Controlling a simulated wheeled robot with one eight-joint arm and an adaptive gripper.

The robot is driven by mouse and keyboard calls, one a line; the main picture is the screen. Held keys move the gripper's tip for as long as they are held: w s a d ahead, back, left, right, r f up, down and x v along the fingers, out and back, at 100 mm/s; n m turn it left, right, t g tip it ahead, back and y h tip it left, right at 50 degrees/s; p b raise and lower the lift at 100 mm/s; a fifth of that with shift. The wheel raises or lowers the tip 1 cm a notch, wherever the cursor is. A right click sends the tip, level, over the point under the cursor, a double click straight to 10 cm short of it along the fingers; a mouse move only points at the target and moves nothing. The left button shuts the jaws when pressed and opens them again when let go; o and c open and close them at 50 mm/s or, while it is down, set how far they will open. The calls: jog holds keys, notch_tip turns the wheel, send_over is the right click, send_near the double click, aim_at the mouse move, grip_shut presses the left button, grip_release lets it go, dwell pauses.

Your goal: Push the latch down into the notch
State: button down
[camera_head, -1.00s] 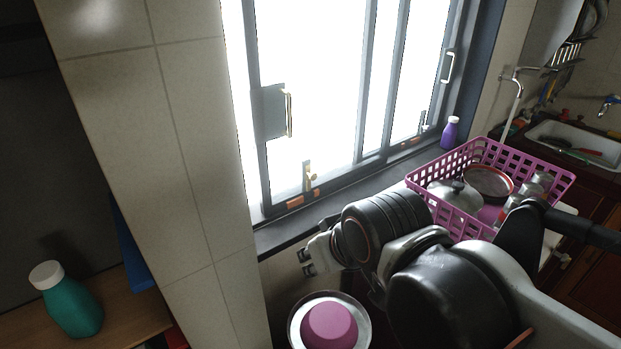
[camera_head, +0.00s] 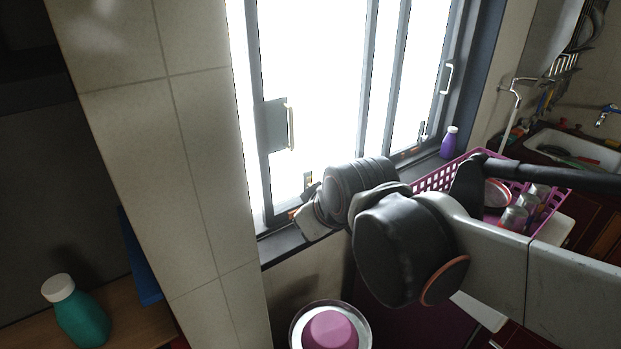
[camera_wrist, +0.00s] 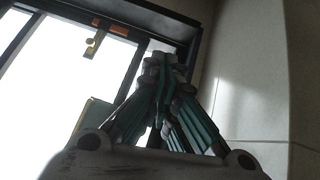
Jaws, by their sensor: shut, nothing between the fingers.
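A small brass latch (camera_head: 307,179) is on the lower part of the left window pane's frame. In the head view my gripper partly hides it. The wrist view shows the latch (camera_wrist: 94,44) as a brass plate with a knob, beside an orange piece (camera_wrist: 118,31) on the frame. My gripper (camera_head: 299,207) is shut and empty, low at the window by the sill, close to the latch. In the wrist view my gripper's fingertips (camera_wrist: 166,60) are together, to the right of the latch and apart from it. I cannot make out the notch clearly.
The dark sill (camera_head: 284,244) runs under the window. A pink basket (camera_head: 437,177) of dishes and a purple bottle (camera_head: 449,142) stand to the right. A tiled wall (camera_head: 190,150) borders the window on the left. A pot with a pink bowl (camera_head: 330,330) is below.

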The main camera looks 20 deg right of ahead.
jog(key=w+d+r+n+t+p, duration=0.1)
jog(key=w+r+n+p, duration=0.1)
jog(key=w, duration=0.4)
jog(key=w+d+r+n+p, duration=0.1)
jog(key=w+d+n, duration=0.1)
jog(key=w, duration=0.4)
jog(key=w+d+f+n+p, duration=0.1)
jog(key=w+d+f, duration=0.1)
jog(key=w+d, duration=0.2)
jog(key=w+d+f+t+y+p, duration=0.1)
jog(key=w+d+f+p, duration=0.1)
jog(key=w+d, duration=0.3)
jog(key=d+f, duration=0.1)
jog(key=d, duration=0.1)
jog(key=shift+w+d+f+n+t, duration=0.25)
jog(key=shift+d+f+n+t, duration=0.05)
jog(key=shift+n, duration=0.1)
jog(key=b, duration=0.3)
send_near(312, 181)
jog(key=shift+w+a+f, duration=0.55)
jog(key=shift+w+a, duration=0.2)
jog(key=shift+w+a+f, duration=0.55)
jog(key=shift+w+a, duration=0.25)
